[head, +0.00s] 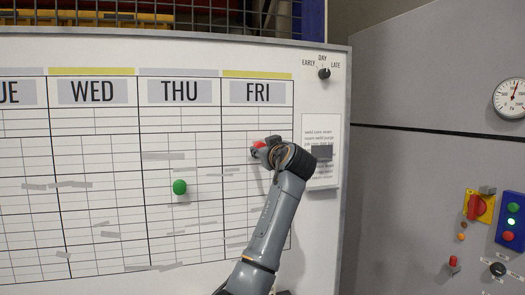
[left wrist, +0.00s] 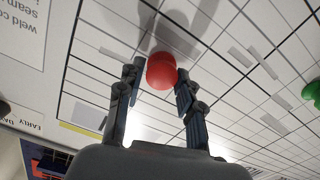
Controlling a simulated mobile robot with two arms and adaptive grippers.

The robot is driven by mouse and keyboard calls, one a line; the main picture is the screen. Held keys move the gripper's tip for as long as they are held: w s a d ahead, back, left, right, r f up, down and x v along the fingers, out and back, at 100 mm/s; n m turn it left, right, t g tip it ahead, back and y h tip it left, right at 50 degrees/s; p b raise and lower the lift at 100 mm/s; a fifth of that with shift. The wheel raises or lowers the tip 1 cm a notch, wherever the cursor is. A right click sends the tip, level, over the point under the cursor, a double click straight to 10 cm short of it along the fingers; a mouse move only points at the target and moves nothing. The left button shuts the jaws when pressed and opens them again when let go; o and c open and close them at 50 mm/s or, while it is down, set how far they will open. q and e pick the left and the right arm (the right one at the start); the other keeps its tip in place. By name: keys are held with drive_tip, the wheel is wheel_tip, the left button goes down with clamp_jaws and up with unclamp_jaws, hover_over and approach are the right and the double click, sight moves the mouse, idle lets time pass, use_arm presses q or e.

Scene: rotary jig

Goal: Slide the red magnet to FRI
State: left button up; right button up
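The red magnet (head: 259,145) sits on the whiteboard in the FRI column (head: 257,92), in the upper part of the grid under the header. My left gripper (head: 266,150) is at the magnet and hides part of it in the head view. In the left wrist view the round red magnet (left wrist: 161,71) is between the two dark fingertips (left wrist: 160,78), which press close on both its sides. My right gripper is in neither view.
A green magnet (head: 179,187) is in the THU column to the left and shows at the right edge of the wrist view (left wrist: 313,92). A selector knob (head: 324,73) and a paper sheet (head: 322,130) are right of the grid. Grey strips mark several cells.

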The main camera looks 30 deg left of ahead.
use_arm(q)
drive_tip(key=shift+o, duration=1.1)
drive_tip(key=shift+w+d, duration=0.2)
drive_tip(key=v, duration=1.2)
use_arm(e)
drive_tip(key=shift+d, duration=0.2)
